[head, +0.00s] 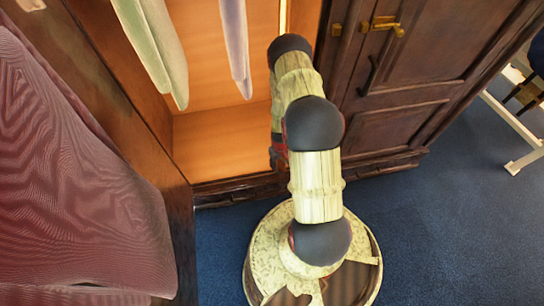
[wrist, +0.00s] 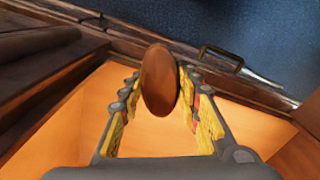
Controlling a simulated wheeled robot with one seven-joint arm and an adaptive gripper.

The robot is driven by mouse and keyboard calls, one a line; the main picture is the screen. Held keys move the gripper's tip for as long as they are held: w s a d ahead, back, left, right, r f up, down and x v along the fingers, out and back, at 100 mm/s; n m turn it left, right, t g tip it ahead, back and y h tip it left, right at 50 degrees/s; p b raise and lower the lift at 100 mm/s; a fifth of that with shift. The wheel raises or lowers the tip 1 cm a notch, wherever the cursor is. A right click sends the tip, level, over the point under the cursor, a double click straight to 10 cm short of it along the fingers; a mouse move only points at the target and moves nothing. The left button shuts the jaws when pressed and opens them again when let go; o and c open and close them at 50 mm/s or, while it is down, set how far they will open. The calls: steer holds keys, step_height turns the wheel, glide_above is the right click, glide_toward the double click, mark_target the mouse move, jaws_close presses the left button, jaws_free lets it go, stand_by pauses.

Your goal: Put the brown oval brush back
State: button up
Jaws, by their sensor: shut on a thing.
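The brown oval brush (wrist: 158,88) shows in the wrist view as a smooth reddish-brown oval, held upright in the picture between the fingertips. My gripper (wrist: 161,76) is shut on it, with yellow-padded fingers on either side. Beyond the brush lie the wardrobe's lit orange wood floor and its dark front edge. In the head view my arm reaches into the open wardrobe (head: 215,145), and the gripper and brush are hidden behind the arm links.
Pale green (head: 155,45) and lilac (head: 234,45) garments hang inside the wardrobe. A red patterned cloth (head: 75,180) fills the left. The wardrobe's dark door (head: 405,110) with a brass handle (head: 385,27) is at the right. Blue carpet (head: 450,230) is clear at the lower right.

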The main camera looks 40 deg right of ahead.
steer(key=w+d+f+b, duration=0.1)
steer(key=w+d+f, duration=0.1)
steer(key=w+f, duration=0.1)
steer(key=w+d+f+b, duration=0.1)
steer(key=w+f+b, duration=0.1)
steer(key=w+f, duration=0.1)
steer(key=w+d+f+b, duration=0.1)
steer(key=w+d+f, duration=0.1)
steer(key=w, duration=0.3)
steer(key=shift+w+d+f+b, duration=0.1)
steer(key=shift+d+f+b, duration=0.25)
steer(key=shift+f, duration=0.4)
steer(key=shift+f+b, duration=0.75)
steer(key=shift+f, duration=0.7)
steer(key=shift+f, duration=0.15)
steer(key=o, duration=1)
step_height(320, 180, up, 12)
steer(key=p, duration=0.4)
steer(key=shift+r, duration=0.2)
